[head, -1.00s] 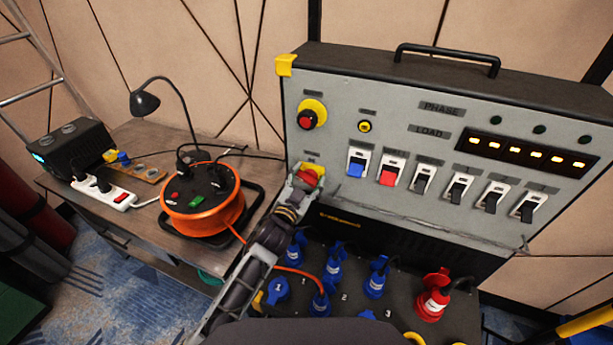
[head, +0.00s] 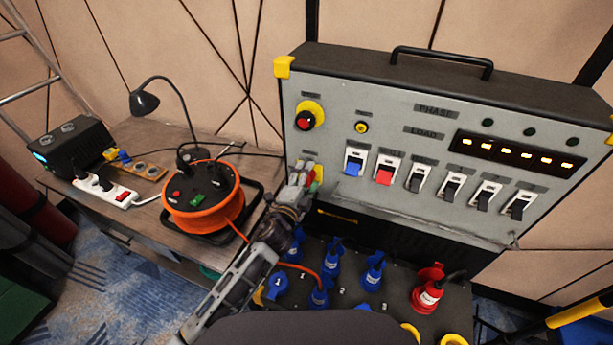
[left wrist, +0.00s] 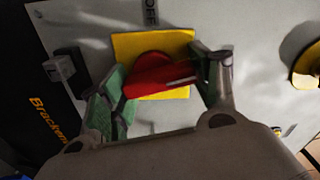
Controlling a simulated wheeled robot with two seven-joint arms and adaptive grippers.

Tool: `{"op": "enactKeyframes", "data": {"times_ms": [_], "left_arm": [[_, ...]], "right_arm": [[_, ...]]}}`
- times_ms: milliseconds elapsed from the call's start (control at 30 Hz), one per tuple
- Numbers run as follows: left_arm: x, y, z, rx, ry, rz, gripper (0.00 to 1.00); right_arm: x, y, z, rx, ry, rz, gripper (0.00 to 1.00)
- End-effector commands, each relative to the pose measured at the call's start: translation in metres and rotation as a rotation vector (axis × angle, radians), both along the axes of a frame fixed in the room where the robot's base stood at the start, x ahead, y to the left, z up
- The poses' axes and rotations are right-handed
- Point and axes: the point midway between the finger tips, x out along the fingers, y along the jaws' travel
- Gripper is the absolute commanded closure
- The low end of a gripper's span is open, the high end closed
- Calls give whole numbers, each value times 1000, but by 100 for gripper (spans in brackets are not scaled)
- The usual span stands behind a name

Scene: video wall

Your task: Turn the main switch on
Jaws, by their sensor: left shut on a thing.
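The main switch (left wrist: 158,80) is a red rotary handle on a square yellow plate (left wrist: 135,48), mounted on the grey panel. In the left wrist view an OFF label (left wrist: 150,12) sits at the plate's upper edge. My left gripper (left wrist: 163,84) is shut on the red handle, with a green-padded finger at each side of it. In the head view my left gripper (head: 308,178) is at the panel's lower left and hides most of the switch. My right gripper is not in view.
A red button on yellow (head: 306,116) is above the switch. A row of rocker switches (head: 415,176) is to the right, under lit amber indicators (head: 518,151). Blue plugs (head: 330,257) stand below. An orange cable reel (head: 203,203) sits on the left table.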

Motion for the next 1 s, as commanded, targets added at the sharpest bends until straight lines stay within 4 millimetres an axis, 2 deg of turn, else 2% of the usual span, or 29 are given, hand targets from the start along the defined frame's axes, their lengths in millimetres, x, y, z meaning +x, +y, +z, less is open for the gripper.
{"op": "enactKeyframes", "data": {"times_ms": [400,933,967,1000], "left_arm": [[-1,-2,-1,213,-86,-1,62],[-1,-2,-2,241,-98,-1,62],[-1,-2,-2,241,-98,-1,34],[-1,-2,-2,241,-98,-1,29]], "right_arm": [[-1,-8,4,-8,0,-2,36],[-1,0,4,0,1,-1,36],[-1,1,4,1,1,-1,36],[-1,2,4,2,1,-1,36]]}}
